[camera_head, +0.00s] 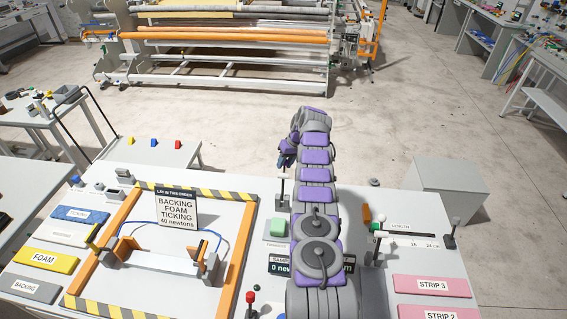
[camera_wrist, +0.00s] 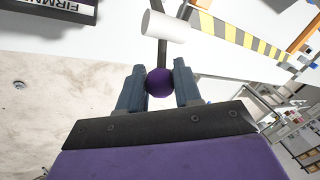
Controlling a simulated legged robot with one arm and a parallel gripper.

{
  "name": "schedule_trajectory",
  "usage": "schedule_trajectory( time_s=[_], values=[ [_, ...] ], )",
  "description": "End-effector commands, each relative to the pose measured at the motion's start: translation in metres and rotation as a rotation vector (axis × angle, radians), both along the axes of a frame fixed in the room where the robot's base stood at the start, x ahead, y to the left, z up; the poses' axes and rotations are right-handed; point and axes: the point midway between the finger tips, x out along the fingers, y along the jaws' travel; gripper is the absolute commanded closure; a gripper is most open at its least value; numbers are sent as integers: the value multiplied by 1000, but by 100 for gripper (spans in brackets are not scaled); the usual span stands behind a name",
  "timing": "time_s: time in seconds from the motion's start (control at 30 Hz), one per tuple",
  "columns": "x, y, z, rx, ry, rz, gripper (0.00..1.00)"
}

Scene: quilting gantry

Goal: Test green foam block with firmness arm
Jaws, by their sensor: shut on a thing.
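The green foam block (camera_head: 278,227) sits on a small pale stand on the table, left of my arm. My gripper shows at the far end of my arm (camera_head: 285,158), beyond the block. In the wrist view my gripper (camera_wrist: 160,80) is shut on a purple ball knob (camera_wrist: 159,84), one finger on each side. The knob is on the dark rod of the firmness arm (camera_wrist: 162,52), which carries a white cylinder (camera_wrist: 165,27). In the head view the knob is hidden, and my arm may cover part of the firmness arm. The cylinder's contact with the block cannot be told.
A dark display (camera_head: 281,268) reading "0 new…" is partly covered by my arm. A striped frame (camera_head: 233,230) with a sign (camera_head: 177,207) stands left. A length gauge (camera_head: 410,235) and pink strips (camera_head: 431,286) lie right.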

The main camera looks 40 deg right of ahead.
Motion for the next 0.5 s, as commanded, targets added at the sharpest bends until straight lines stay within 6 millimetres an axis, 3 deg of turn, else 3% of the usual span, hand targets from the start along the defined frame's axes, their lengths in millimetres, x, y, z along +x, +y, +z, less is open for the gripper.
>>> schedule_trajectory(
  time_s=[0.07,0.1,0.33,0.5],
  values=[
    [-3,-10,5,-16,-8,-15,100],
    [-3,-10,5,-16,-8,-15,64],
    [-1,-6,4,-12,-6,-11,42],
    [1,-3,4,-12,-4,-7,42]
  ],
)
